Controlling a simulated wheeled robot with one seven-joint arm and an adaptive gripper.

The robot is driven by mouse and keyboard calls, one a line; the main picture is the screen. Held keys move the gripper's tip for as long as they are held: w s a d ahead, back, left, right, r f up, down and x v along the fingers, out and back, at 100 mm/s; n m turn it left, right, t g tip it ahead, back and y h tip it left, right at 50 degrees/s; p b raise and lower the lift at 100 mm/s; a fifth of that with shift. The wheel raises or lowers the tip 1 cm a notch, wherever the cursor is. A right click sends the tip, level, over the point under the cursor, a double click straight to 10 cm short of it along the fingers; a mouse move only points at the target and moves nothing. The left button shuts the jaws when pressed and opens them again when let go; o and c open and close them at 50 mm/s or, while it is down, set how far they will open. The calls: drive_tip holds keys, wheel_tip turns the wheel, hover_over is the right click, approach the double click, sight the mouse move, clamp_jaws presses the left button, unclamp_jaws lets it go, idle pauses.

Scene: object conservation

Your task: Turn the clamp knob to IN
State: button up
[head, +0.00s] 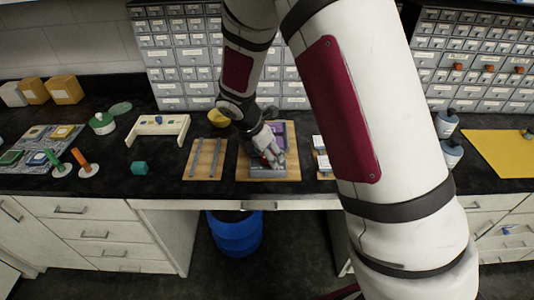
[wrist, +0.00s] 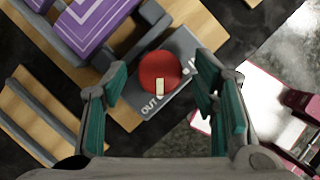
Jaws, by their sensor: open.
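The clamp knob (wrist: 158,68) is a round red disc on a grey block (wrist: 178,52) in the wrist view. Its white mark lies at the lower edge, toward the word OUT. Another label at the block's right is mostly hidden by a finger. My gripper (wrist: 160,88) is open, with one teal finger on each side of the knob; whether they touch it I cannot tell. A purple patterned piece (wrist: 92,22) sits beside the block. In the head view my gripper (head: 269,157) is over the grey block (head: 268,173) on a wooden board (head: 293,174).
A wooden board with grey rails (head: 205,159) lies just left. Small white-topped blocks (head: 322,160) stand close on the right. Drawer cabinets (head: 183,60) line the back.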

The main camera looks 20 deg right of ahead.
drive_tip(key=shift+f, duration=0.2)
drive_tip(key=c, duration=1.2)
drive_tip(key=shift+o, duration=0.2)
